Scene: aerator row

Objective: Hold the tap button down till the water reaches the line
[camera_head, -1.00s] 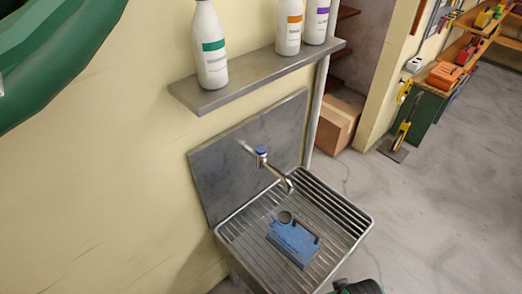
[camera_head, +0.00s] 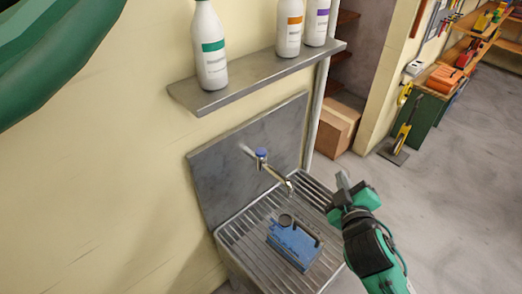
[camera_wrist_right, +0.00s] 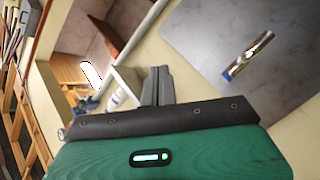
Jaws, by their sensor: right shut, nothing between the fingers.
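The tap (camera_head: 275,172) sticks out from a grey wall plate, with a blue button (camera_head: 261,153) on top and its spout bent down. A blue container (camera_head: 293,245) with a round opening stands on the ribbed metal sink tray (camera_head: 243,246), below the spout. I cannot make out a line or water in it, and no stream shows. My right gripper (camera_head: 343,181) is shut and empty, right of the spout and apart from the tap. In the right wrist view its fingers (camera_wrist_right: 157,86) are together, with the tap (camera_wrist_right: 250,54) to their right. My left gripper is not in view.
A metal shelf (camera_head: 255,76) with white bottles (camera_head: 209,46) hangs above the tap. A vertical pipe (camera_head: 318,105) runs right of the wall plate. A cardboard box (camera_head: 337,124) stands behind. A large green rounded shape (camera_head: 55,50) fills the upper left.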

